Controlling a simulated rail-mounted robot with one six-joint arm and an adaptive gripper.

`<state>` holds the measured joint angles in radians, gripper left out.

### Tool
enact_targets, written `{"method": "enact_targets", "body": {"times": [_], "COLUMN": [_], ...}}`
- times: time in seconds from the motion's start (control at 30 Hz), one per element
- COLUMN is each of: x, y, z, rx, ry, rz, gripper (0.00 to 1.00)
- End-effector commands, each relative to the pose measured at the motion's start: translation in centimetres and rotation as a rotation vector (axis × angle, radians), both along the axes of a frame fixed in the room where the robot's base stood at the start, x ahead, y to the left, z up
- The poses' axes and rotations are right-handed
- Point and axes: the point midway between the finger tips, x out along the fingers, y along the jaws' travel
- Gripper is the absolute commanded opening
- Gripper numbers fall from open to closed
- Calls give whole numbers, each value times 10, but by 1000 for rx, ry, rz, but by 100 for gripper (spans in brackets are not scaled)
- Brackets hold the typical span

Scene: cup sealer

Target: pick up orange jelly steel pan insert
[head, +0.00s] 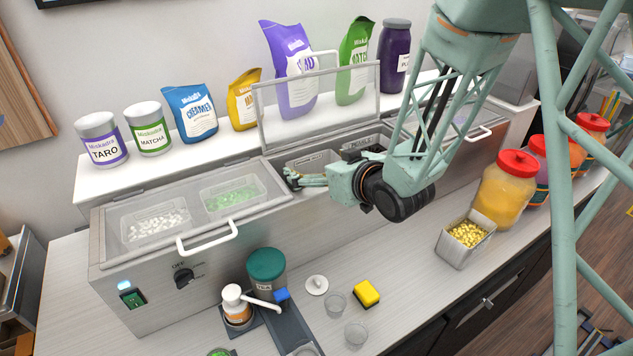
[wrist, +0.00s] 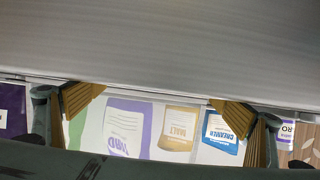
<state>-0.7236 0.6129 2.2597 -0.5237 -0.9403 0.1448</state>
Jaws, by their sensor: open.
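A small steel pan (head: 458,250) full of yellow-orange cubes stands on the counter at the right, in front of a large yellow jar. It is the only visible pan with orange-looking contents. My gripper (head: 292,179) is far to its left, over the front edge of the steel unit's open middle bay. In the wrist view my gripper (wrist: 160,104) is open, with its two ribbed yellow fingers wide apart and nothing between them. A plain grey steel surface (wrist: 160,40) fills the top of that view. The pan does not show there.
The steel unit (head: 215,265) has a raised clear lid (head: 318,105) behind my gripper and a closed left lid with a handle (head: 208,240). A tea canister (head: 266,268), cups (head: 336,304) and a yellow sponge (head: 366,293) stand in front. Red-lidded jars (head: 506,195) stand behind the pan.

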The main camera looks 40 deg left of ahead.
Motion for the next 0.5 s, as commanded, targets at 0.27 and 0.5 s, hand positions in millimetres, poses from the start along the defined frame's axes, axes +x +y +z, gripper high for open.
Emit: {"method": "enact_targets", "body": {"times": [0.27, 0.5], "x": [0, 0], "y": [0, 0], "z": [0, 0], "rx": [0, 0], "ry": [0, 0], "rz": [0, 0], "gripper": [87, 65]}}
